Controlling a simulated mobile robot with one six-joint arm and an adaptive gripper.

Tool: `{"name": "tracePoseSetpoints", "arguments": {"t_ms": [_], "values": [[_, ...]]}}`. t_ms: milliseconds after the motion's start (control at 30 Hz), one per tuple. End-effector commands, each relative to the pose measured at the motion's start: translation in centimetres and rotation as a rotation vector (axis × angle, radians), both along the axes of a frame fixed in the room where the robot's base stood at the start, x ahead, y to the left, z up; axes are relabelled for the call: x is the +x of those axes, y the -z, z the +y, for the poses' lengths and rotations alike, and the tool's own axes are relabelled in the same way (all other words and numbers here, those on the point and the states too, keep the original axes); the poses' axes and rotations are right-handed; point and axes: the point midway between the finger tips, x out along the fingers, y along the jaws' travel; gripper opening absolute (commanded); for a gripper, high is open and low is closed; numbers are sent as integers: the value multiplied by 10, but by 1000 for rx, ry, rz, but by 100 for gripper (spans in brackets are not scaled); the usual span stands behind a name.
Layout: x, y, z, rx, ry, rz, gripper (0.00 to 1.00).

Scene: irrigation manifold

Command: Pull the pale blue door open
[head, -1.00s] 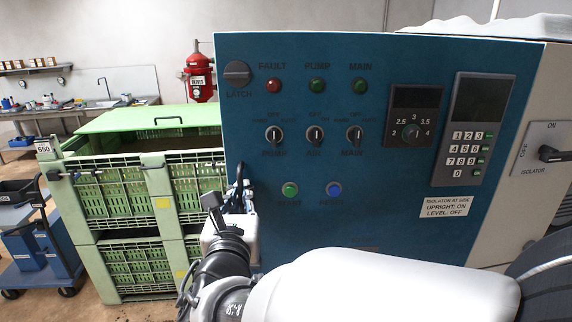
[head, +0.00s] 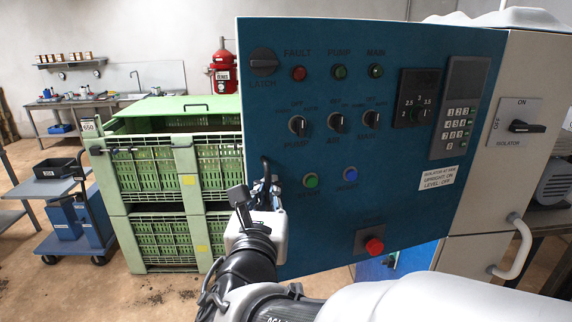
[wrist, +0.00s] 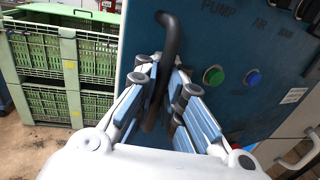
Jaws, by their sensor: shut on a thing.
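The door (head: 400,170) is a blue panel on the pale cabinet, a deeper teal than pale blue in this light. It looks swung partly out, with a brighter blue surface showing below its lower edge. Its black bar handle (wrist: 170,45) is upright near the left edge. My gripper (wrist: 160,95) is shut around this handle, one finger on each side. In the head view my gripper (head: 266,190) is at the door's lower left edge, and my arm hides part of that area.
The door carries a latch knob (head: 263,62), switches, a keypad (head: 459,110) and a red button (head: 374,246). The isolator switch (head: 523,126) is on the cabinet's side. Green crates (head: 165,165) stand close on the left, beside a blue trolley (head: 75,220). Floor shows between them.

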Motion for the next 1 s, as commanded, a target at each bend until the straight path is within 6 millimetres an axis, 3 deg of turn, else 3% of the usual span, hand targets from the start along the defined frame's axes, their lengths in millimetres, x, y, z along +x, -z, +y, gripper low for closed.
{"name": "tracePoseSetpoints", "arguments": {"t_ms": [233,267,400,733,867,1000], "values": [[0,-2,2,3,-5,-2,0],[0,-2,2,3,-5,-2,9],[0,-1,2,2,-4,-2,17],[-2,0,1,1,-3,0,17],[-14,-1,3,2,-6,-2,17],[-43,-1,5,2,-10,-2,17]]}}
